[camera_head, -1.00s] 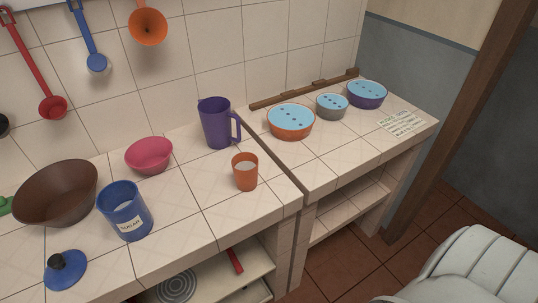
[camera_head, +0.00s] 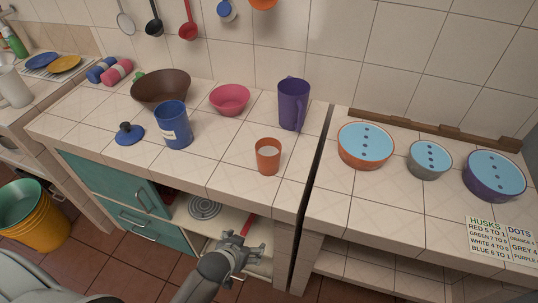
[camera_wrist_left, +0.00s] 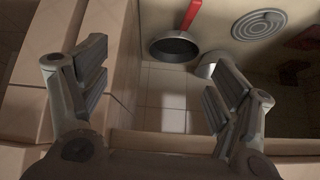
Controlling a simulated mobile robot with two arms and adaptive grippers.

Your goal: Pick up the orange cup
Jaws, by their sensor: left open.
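The orange cup (camera_head: 268,157) stands upright on the tiled counter, near its front edge and left of the gap between the two counter sections. My left gripper (camera_head: 240,243) is in front of and below the counter edge, lower in the picture than the cup and apart from it. In the left wrist view the left gripper (camera_wrist_left: 155,90) has its two fingers wide apart with nothing between them. The wrist view shows the shelf under the counter, not the cup. My right gripper is in neither view.
A purple pitcher (camera_head: 292,106) stands behind the cup, and a pink bowl (camera_head: 230,99) is behind left. A blue sugar canister (camera_head: 173,127) is further left. Bowls with blue tops, such as the orange one (camera_head: 366,146), stand on the right counter. A pan (camera_wrist_left: 174,48) lies on the shelf below.

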